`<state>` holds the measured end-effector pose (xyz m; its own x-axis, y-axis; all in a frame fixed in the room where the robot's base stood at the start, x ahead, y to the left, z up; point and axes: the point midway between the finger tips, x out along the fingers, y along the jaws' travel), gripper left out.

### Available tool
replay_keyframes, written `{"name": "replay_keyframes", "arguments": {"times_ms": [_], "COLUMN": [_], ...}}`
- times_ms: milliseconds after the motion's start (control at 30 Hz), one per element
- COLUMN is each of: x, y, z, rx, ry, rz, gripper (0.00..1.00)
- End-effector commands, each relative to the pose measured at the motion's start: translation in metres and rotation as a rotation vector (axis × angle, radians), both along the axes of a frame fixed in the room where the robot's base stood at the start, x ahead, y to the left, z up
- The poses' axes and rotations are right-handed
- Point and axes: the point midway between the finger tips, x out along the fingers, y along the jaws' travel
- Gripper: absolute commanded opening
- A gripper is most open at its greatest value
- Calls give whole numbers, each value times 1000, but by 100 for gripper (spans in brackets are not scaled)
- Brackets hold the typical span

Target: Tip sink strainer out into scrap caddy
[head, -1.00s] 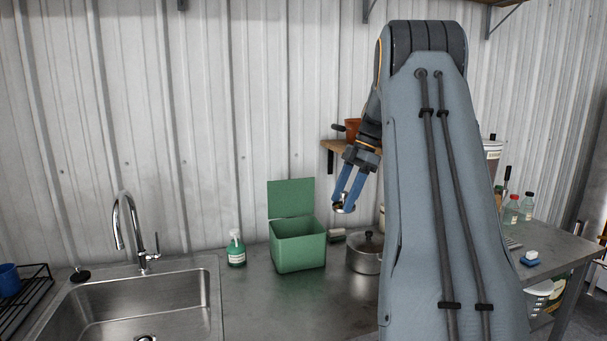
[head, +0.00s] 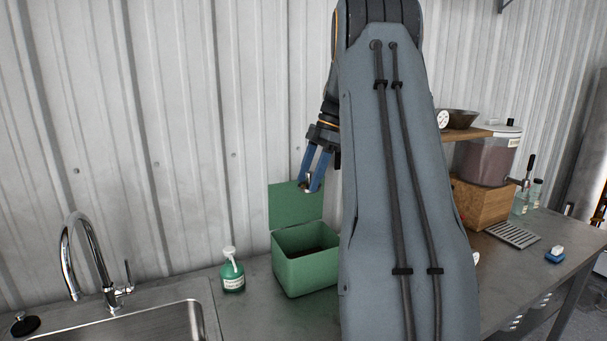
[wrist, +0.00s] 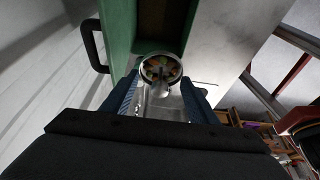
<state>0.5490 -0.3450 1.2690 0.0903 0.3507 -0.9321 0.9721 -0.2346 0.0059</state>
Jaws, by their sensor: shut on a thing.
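My gripper (head: 311,182) is shut on the sink strainer (head: 306,184). In the wrist view the strainer (wrist: 160,68) is a round metal basket between the fingers, with orange, green and pale scraps in it. The scrap caddy (head: 306,270) is a green box on the counter with its lid (head: 296,206) raised at the back. The gripper holds the strainer above the caddy, in front of the lid in the head view. In the wrist view the green caddy (wrist: 121,45) and its dark opening lie beyond the strainer.
A drink dispenser (head: 488,158) on a wooden block (head: 482,203) stands at the right. My arm hides the counter right of the caddy.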

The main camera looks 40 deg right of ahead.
Motion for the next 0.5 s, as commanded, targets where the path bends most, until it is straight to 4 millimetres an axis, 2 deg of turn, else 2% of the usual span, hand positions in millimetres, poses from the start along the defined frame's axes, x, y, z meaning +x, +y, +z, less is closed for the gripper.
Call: {"name": "replay_keyframes", "arguments": {"times_ms": [167,500], "x": [0,-2], "y": [9,21], "z": [-7,-32], "rx": [-115,-450], "ry": [-15,-60], "rz": [8,10], "gripper": [31,31]}}
